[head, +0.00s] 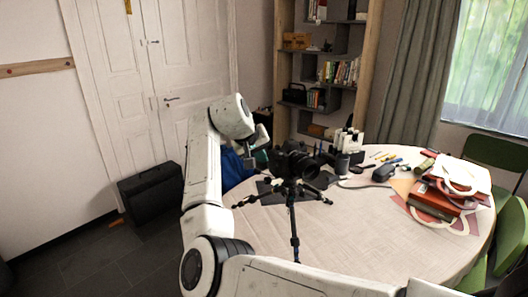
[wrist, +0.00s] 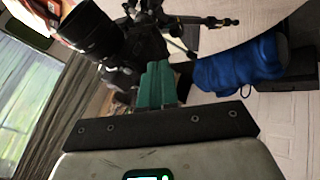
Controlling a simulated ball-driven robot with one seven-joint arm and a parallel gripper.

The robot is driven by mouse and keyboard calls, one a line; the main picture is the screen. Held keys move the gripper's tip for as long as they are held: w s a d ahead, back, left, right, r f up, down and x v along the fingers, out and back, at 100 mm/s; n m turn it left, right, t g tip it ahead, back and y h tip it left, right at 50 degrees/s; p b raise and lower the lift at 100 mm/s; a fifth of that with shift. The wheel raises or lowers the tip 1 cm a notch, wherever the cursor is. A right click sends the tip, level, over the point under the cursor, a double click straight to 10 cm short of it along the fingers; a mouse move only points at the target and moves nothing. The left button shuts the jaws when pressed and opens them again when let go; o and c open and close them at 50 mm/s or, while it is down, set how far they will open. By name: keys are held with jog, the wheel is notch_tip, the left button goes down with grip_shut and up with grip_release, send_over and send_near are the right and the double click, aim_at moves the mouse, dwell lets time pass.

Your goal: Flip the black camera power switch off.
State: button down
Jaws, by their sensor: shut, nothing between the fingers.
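The black camera (head: 296,160) sits on a small black tripod (head: 292,205) standing on the round table. In the wrist view the camera (wrist: 143,45) is rotated, with its large lens (wrist: 90,32) toward the upper left. My gripper (head: 262,140) is just left of the camera in the head view. Its teal fingers (wrist: 157,75) are shut with nothing between them, their tips close to the camera body in the wrist view. I cannot tell whether they touch it. The power switch is too small and dark to make out.
The round table (head: 330,235) has a clear front. Red and white bags (head: 440,195) lie at its right, with pens and small items behind. A blue bag (wrist: 240,65) is beyond the table's left edge. Green chairs (head: 492,150) stand at the right.

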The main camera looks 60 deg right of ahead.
jog(key=b+v, duration=0.2)
jog(key=v, duration=0.8)
jog(key=shift+s, duration=0.35)
jog(key=shift+a, duration=0.1)
